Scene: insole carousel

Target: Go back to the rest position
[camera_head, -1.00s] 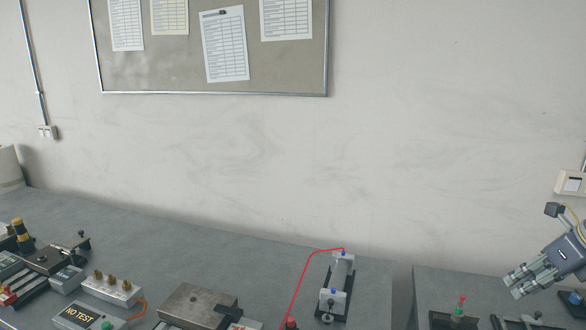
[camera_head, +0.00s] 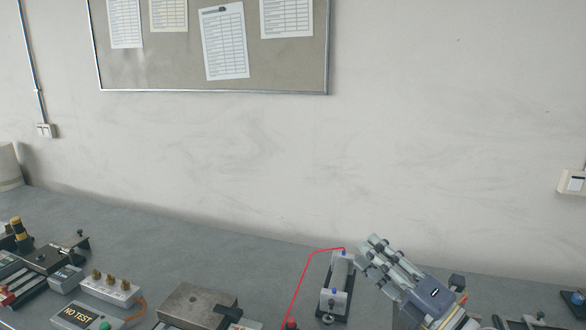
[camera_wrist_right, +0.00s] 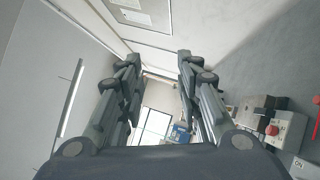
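My right gripper (camera_head: 368,250) is raised at the lower right of the head view, its grey fingers pointing up and to the left. In the right wrist view its two fingers (camera_wrist_right: 158,64) stand apart with nothing held between them. My left gripper is not in view.
The grey bench (camera_head: 140,222) carries a NO TEST box (camera_head: 78,314), a metal block (camera_head: 196,300), a brass-knobbed white unit (camera_head: 110,288) and a red cable (camera_head: 302,275). A wall with a notice board (camera_head: 285,62) stands behind. The bench's back strip is clear.

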